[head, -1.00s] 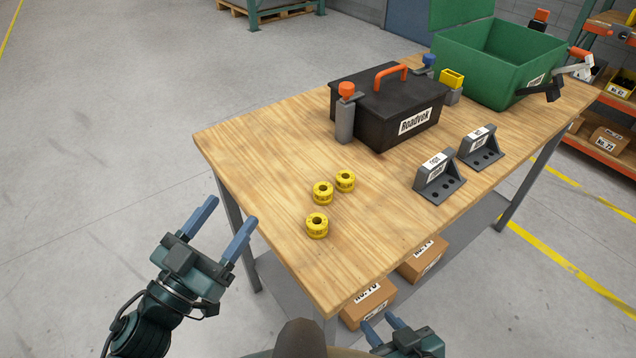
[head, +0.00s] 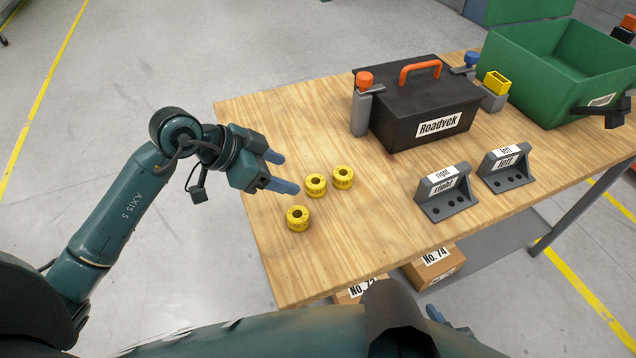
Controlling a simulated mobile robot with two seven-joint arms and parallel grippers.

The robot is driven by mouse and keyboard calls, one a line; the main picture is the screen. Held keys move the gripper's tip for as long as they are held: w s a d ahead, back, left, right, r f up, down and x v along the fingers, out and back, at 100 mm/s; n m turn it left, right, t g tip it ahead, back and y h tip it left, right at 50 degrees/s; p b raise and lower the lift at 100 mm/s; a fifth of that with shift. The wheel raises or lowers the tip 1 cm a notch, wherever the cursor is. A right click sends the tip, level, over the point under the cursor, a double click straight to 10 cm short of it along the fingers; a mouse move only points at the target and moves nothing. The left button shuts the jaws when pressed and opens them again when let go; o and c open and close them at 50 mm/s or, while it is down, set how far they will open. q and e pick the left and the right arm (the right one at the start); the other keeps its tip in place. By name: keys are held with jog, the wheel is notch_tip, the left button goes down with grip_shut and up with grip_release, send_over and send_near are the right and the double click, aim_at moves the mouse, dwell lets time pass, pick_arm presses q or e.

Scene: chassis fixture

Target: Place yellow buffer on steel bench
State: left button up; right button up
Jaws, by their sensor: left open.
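Three yellow ring-shaped pieces with dark holes lie on the wooden top of the bench (head: 365,250): a near one (head: 297,226), a middle one (head: 316,191) and a far right one (head: 344,184). A yellow square block (head: 497,82) sits on a grey post at the right end of the black case. I cannot tell which yellow thing is the buffer. My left gripper (head: 285,173) is open and empty, its blue fingers pointing right, just left of the middle ring. Of my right gripper (head: 436,314) only a blue fingertip shows at the bottom; the rest is hidden.
The black case (head: 408,126) with an orange handle stands behind the rings. Two grey angle brackets, marked right (head: 446,200) and left (head: 507,174), stand to the right. A green bin (head: 560,85) is at the far right. The front of the top is clear.

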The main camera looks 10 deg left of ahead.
aim_at(320, 182)
pick_arm(q)
jog(key=x, duration=0.9)
jog(key=shift+w+d, duration=0.25)
jog(key=shift+w, duration=0.05)
jog(key=c, duration=1.1)
jog(key=shift+r, duration=0.1)
jog(key=shift+c, duration=0.2)
